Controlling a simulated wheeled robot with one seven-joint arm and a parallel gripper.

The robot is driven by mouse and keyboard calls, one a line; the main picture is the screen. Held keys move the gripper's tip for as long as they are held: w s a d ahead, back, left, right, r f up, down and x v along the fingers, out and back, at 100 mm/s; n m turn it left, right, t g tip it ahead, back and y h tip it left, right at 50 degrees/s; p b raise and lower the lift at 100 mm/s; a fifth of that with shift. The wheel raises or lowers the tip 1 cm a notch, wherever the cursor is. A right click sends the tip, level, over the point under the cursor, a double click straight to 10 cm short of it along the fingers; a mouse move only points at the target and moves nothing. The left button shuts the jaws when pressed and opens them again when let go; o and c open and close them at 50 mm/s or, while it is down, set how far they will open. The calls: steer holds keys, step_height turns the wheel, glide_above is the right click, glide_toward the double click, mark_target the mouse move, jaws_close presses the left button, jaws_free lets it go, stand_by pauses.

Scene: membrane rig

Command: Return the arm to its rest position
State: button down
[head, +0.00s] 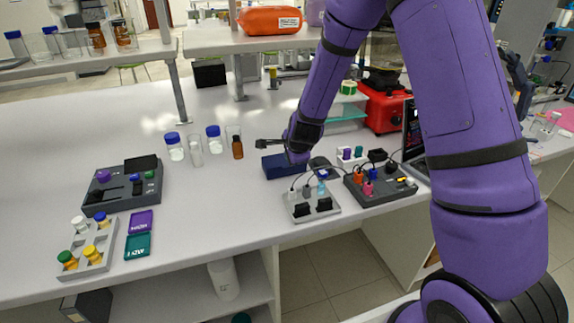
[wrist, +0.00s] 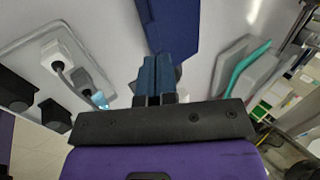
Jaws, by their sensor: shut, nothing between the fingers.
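My purple arm reaches over the bench from the right in the head view. My gripper (head: 262,144) points left there, above the bench near a dark blue box (head: 283,165). In the wrist view my gripper (wrist: 157,70) has its two fingers together with nothing between them. The dark blue box (wrist: 165,25) lies beyond the fingertips there. I cannot tell the exact gap between fingers and box.
A grey plate with black blocks and plugs (head: 311,203) and a dark cabled module (head: 380,184) sit at the bench's front. Capped vials (head: 174,147), a dark device (head: 122,186) and a vial rack (head: 90,247) stand left. A red case (head: 383,108) is behind.

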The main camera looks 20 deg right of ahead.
steer(key=s+r+n+y, duration=0.1)
steer(key=s+r+n, duration=0.8)
steer(key=s+r, duration=0.95)
steer(key=s+d+r+n+g, duration=0.1)
steer(key=s+r+n, duration=0.3)
steer(key=s, duration=0.5)
steer(key=s+d+r+n+h, duration=0.1)
steer(key=s+d+r+n, duration=0.3)
steer(key=s+r, duration=0.3)
steer(key=s+n, duration=0.1)
steer(key=s, duration=0.1)
steer(key=shift+s+d+r+g, duration=0.15)
steer(key=shift+s+d+g, duration=0.05)
steer(key=shift+s+g, duration=0.2)
